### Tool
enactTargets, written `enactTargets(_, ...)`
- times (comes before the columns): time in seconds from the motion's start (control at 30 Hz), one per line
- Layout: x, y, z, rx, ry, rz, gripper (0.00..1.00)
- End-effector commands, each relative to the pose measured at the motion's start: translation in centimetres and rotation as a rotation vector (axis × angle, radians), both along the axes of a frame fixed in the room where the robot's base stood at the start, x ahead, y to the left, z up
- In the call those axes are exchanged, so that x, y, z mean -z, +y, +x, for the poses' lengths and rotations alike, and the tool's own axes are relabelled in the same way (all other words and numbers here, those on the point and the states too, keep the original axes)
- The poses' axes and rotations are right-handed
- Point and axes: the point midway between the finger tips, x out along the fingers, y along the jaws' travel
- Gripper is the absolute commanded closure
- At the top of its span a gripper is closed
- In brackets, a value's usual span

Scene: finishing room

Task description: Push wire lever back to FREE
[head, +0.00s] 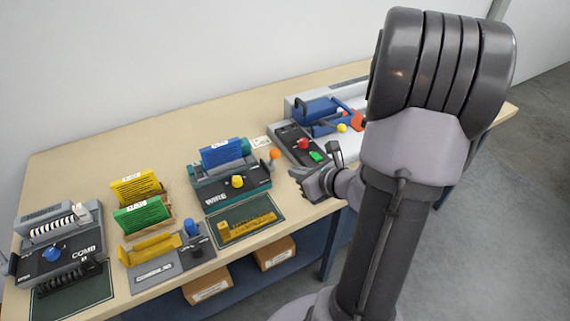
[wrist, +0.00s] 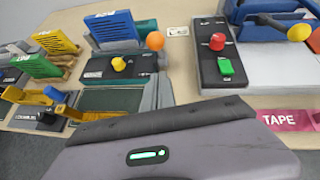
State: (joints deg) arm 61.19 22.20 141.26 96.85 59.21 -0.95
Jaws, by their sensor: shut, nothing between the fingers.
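The teal wire machine (head: 212,193), marked WIRE, stands mid-table with a blue document upright in it and a yellow knob (head: 237,181) on its front. A lever with an orange ball (head: 274,154) rises at its right side. In the wrist view the orange ball (wrist: 155,41) shows at the right end of the machine (wrist: 115,69). My gripper (head: 297,176) is shut and empty, to the right of and nearer than the orange ball, apart from it.
A small white label (head: 262,142) lies behind the lever; I cannot read it. A dark control box (head: 297,146) with red and green buttons is close on the right, before a blue press (head: 318,110). The comb machine (head: 62,258) and the yellow and green documents stand left.

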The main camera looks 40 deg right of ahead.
Motion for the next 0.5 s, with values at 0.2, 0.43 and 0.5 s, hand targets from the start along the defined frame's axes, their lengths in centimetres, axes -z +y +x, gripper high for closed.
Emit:
enactTargets(0.2, 0.1, -0.1, 3.6, -0.003, -0.002, -0.003, 1.00)
enactTargets(0.43, -0.3, -0.2, 5.0, -0.001, -0.001, -0.001, 1.00)
enactTargets(0.5, -0.4, -0.2, 5.0, -0.001, -0.001, -0.001, 1.00)
